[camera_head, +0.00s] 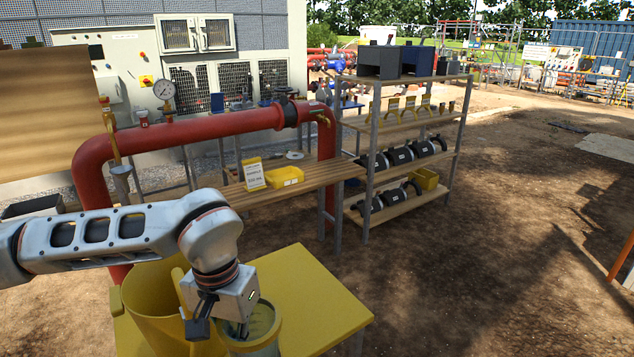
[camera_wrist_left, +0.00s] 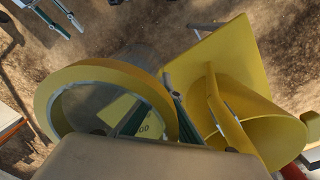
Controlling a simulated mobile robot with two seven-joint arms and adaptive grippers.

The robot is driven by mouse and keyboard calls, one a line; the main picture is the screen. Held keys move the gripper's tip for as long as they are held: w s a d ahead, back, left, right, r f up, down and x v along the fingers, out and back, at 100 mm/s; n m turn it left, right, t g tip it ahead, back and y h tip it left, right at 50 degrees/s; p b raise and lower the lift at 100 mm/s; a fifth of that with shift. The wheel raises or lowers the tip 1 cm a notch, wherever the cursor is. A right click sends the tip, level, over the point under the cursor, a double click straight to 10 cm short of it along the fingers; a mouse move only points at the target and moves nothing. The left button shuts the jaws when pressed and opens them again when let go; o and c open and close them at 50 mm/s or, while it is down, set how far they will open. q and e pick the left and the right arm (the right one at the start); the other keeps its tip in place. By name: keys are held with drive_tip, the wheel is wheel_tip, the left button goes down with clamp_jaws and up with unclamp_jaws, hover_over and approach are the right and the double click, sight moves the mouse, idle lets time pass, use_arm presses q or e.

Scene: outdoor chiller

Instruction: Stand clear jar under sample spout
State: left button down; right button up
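The clear jar (camera_head: 262,345) has a yellow rim and stands on a yellow table, cut off by the lower edge of the head view. In the left wrist view, the jar (camera_wrist_left: 75,108) shows its open mouth. My left gripper (camera_head: 218,332) is at its left side, pointing down. Its fingers are apart, one on each side of the near rim in the left wrist view (camera_wrist_left: 156,120); contact is unclear. A red pipe carries a brass fitting with a tube (camera_head: 112,140) at left and a small brass tap (camera_head: 325,119) at right. Which is the sample spout is unclear.
A yellow jug (camera_head: 150,300) stands close left of the jar; its handle shows in the left wrist view (camera_wrist_left: 222,110). The yellow table (camera_head: 325,305) is bare right of the jar. A wooden bench (camera_head: 315,177) and metal shelves (camera_head: 410,205) stand behind.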

use_arm(q)
drive_tip(key=w+a+n, duration=0.1)
drive_tip(key=a, duration=0.2)
drive_tip(key=a+n, duration=0.1)
drive_tip(key=a, duration=0.3)
drive_tip(key=w+a, duration=0.1)
drive_tip(key=a, duration=0.3)
drive_tip(key=shift+w+f+n, duration=0.1)
drive_tip(key=shift+w+n, duration=0.2)
drive_tip(key=shift+n, duration=0.1)
use_arm(e)
drive_tip(key=shift+s+d+f+h, duration=0.3)
drive_tip(key=shift+d+f, duration=0.4)
drive_tip(key=shift+f, duration=0.15)
drive_tip(key=shift+r, duration=0.1)
drive_tip(key=shift+c, duration=1)
